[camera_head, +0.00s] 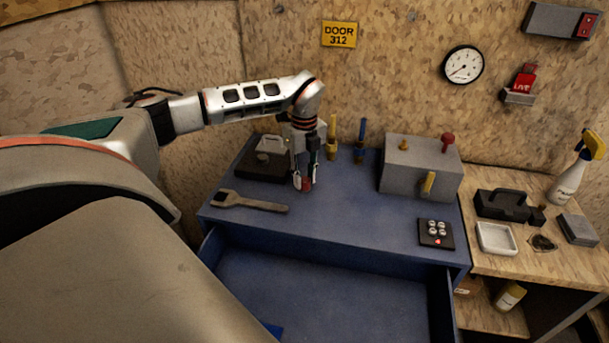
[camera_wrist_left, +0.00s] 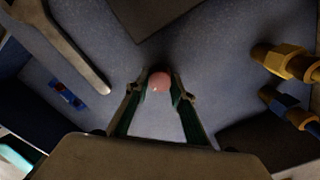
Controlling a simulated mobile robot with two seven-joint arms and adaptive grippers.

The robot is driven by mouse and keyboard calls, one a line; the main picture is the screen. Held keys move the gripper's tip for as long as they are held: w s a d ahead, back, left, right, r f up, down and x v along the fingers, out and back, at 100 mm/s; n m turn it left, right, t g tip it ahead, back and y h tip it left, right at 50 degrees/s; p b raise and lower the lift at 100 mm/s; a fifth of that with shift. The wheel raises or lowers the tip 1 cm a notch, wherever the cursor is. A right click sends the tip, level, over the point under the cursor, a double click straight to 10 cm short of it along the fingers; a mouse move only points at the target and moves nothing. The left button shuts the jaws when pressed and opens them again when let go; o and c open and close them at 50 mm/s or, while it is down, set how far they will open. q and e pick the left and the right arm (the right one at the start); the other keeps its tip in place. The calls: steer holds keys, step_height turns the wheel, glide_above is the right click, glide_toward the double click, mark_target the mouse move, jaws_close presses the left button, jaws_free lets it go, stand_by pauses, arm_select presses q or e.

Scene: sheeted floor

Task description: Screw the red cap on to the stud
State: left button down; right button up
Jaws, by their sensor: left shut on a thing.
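My left gripper (camera_head: 305,184) points down over the blue bench top with its fingers shut on a small red cap (camera_head: 307,184). In the left wrist view the cap (camera_wrist_left: 159,82) shows as a round pinkish-red top between the two fingertips (camera_wrist_left: 158,88). I cannot tell whether the cap touches the bench top. A grey box (camera_head: 408,172) at the back right bears a yellow fitting on top (camera_head: 403,145), a red-headed one (camera_head: 447,139) and a yellow one on its front (camera_head: 428,184). I cannot tell which part is the stud. My right gripper is not in view.
A wrench (camera_head: 252,203) lies left of the gripper. A dark tray (camera_head: 262,170) stands behind it. Yellow (camera_head: 332,148) and blue (camera_head: 360,150) upright fittings stand at the back. A dark button pad (camera_head: 436,233) lies front right. The drawer (camera_head: 330,300) below is open.

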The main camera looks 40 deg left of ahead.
arm_select(q)
steer(key=m, duration=0.9)
steer(key=c, duration=1.6)
jaws_free()
steer(key=shift+c, duration=0.2)
step_height(320, 180, up, 12)
steer(key=shift+s, duration=0.1)
